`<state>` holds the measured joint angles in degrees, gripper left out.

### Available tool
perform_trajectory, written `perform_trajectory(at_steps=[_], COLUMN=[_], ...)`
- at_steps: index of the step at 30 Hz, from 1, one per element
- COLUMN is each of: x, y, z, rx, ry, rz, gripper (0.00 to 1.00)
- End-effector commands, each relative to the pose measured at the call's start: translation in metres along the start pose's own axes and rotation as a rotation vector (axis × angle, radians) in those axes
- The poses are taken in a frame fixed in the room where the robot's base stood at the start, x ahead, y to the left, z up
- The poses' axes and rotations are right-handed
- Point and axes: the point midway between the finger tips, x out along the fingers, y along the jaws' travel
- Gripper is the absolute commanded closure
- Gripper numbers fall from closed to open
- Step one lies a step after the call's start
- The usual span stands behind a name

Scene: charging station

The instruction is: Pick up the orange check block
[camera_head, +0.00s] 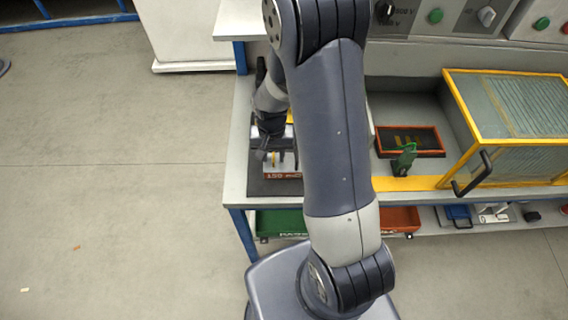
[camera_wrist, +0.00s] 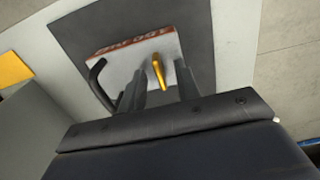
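A block with a white top and an orange-red lettered side (camera_head: 283,175) sits on a dark mat (camera_head: 262,187) at the left of the bench. In the wrist view its lettered side (camera_wrist: 133,43) faces away from me. A yellow upright piece (camera_wrist: 158,70) stands at the block, between my fingers. My gripper (camera_wrist: 161,88) is just over the block, its two fingers apart on either side of the yellow piece. I see a gap between fingers and yellow piece. In the head view my gripper (camera_head: 273,153) is partly hidden by my arm.
A black curved handle (camera_wrist: 96,74) stands beside the block in the wrist view. To the right are an orange-rimmed tray (camera_head: 436,153), a green object (camera_head: 404,159) and a yellow-framed glass case (camera_head: 515,108). Green (camera_head: 280,224) and orange bins (camera_head: 401,220) sit below.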

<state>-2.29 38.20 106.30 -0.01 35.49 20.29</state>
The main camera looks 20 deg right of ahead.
Motion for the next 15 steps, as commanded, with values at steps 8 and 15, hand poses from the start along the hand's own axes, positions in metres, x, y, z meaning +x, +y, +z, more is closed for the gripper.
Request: perform_trajectory(at_steps=[8,15], x=[-0.0003,-0.0004], y=[0.0,-0.0001], z=[-0.0001,-0.0001], rx=[0.0,0.0], ry=[0.0,0.0], rz=[0.0,0.0], gripper=[0.92,1.0])
